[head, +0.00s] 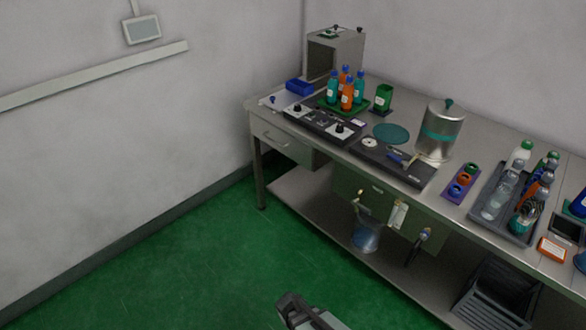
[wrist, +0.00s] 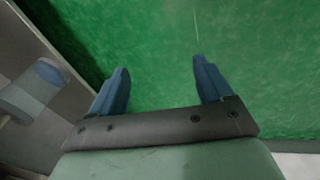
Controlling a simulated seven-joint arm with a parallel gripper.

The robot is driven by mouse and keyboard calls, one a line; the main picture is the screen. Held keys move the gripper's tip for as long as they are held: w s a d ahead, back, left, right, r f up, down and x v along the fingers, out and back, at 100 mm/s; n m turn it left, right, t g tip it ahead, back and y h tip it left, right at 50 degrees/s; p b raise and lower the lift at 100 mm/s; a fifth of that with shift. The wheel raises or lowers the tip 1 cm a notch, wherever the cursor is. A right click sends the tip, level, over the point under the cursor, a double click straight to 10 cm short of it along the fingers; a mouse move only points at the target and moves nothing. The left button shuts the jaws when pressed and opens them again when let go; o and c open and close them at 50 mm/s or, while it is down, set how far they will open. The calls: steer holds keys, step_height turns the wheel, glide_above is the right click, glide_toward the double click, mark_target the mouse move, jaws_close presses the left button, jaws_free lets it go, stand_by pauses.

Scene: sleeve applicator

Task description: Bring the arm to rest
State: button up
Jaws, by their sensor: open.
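My gripper (wrist: 160,82) shows in the wrist view with its two blue fingers spread wide apart. Nothing is between them, and green floor shows beyond. In the head view, a grey part of my arm (head: 308,313) shows at the bottom edge, over the floor and in front of the bench. It is apart from the bench and everything on it.
The metal bench (head: 415,100) holds a green tray (head: 328,104) with several bottles, a steel canister (head: 440,130), control panels and a grey tray (head: 478,205) of bottles. A black crate (head: 497,292) is on its lower shelf. The green floor (head: 190,260) is clear to the left.

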steer(key=s+d+m+g+y, duration=0.1)
steer(key=s+d+m+g, duration=0.6)
steer(key=s+d, duration=0.9)
steer(key=s+g, duration=0.2)
steer(key=s, duration=0.2)
steer(key=shift+r, duration=0.35)
